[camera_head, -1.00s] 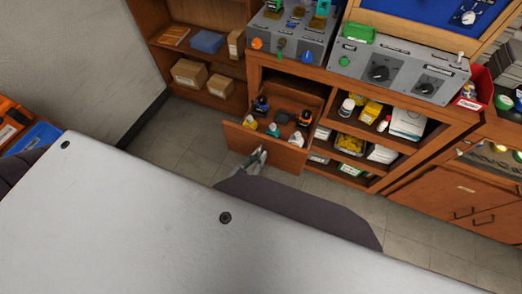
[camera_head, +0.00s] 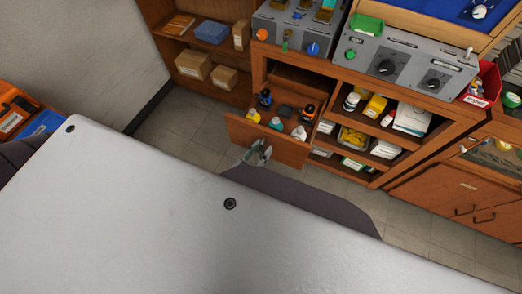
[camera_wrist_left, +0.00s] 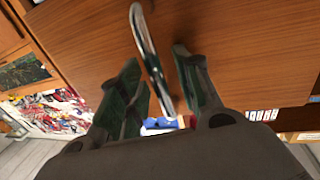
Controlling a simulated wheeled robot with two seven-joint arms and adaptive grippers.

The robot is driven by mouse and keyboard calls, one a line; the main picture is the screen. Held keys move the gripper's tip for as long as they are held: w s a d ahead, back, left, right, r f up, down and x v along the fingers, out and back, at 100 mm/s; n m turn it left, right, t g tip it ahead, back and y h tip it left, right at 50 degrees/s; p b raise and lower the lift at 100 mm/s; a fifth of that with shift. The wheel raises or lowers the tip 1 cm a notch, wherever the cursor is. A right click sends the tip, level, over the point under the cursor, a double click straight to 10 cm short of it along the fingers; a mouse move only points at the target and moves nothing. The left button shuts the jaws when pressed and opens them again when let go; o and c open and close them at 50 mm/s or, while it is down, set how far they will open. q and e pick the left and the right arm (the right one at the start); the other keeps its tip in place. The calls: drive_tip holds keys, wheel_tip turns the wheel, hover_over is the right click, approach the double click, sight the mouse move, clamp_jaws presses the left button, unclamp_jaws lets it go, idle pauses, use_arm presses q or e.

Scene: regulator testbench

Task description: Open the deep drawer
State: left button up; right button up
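The wooden drawer (camera_head: 278,144) under the bench stands pulled out, with several small bottles inside. My left gripper (camera_head: 257,153) is at its front face. In the left wrist view, the curved metal handle (camera_wrist_left: 148,45) on the wooden drawer front (camera_wrist_left: 245,50) lies between the two dark green fingers of my left gripper (camera_wrist_left: 157,60). The fingers are apart, with gaps visible on both sides of the handle. The handle is too small to make out in the head view. My right gripper is not in view.
Grey control boxes (camera_head: 410,68) stand on the bench above. Open shelves (camera_head: 370,125) with bottles and boxes are right of the drawer. A shelf with cardboard boxes (camera_head: 193,65) stands left. My large pale body panel covers the lower foreground. Bare floor (camera_head: 185,135) shows left of the drawer.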

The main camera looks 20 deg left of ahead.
use_arm(q)
drive_tip(key=shift+s, duration=0.15)
drive_tip(key=v, duration=1.1)
drive_tip(key=shift+s+a, duration=0.2)
drive_tip(key=shift+s, duration=0.15)
idle(0.6)
drive_tip(key=s+a+f+g+y, duration=0.1)
drive_tip(key=s+a+f+g, duration=0.15)
drive_tip(key=f, duration=0.75)
drive_tip(key=s+a+f+g+p, duration=0.1)
drive_tip(key=f+g, duration=0.2)
drive_tip(key=f, duration=0.7)
drive_tip(key=s+a+f+g+y, duration=0.1)
drive_tip(key=s+a+f+g, duration=0.15)
drive_tip(key=f, duration=0.65)
drive_tip(key=s+a+f+g+y, duration=0.1)
drive_tip(key=s+a+f+g, duration=0.3)
drive_tip(key=s+f, duration=0.2)
drive_tip(key=s+a+f+g+y+p, duration=0.1)
drive_tip(key=s+a+f+g, duration=0.2)
drive_tip(key=s+f, duration=0.3)
wheel_tip(320, 180, down, 3)
drive_tip(key=shift+a+g+y, duration=0.4)
drive_tip(key=shift+g, duration=0.2)
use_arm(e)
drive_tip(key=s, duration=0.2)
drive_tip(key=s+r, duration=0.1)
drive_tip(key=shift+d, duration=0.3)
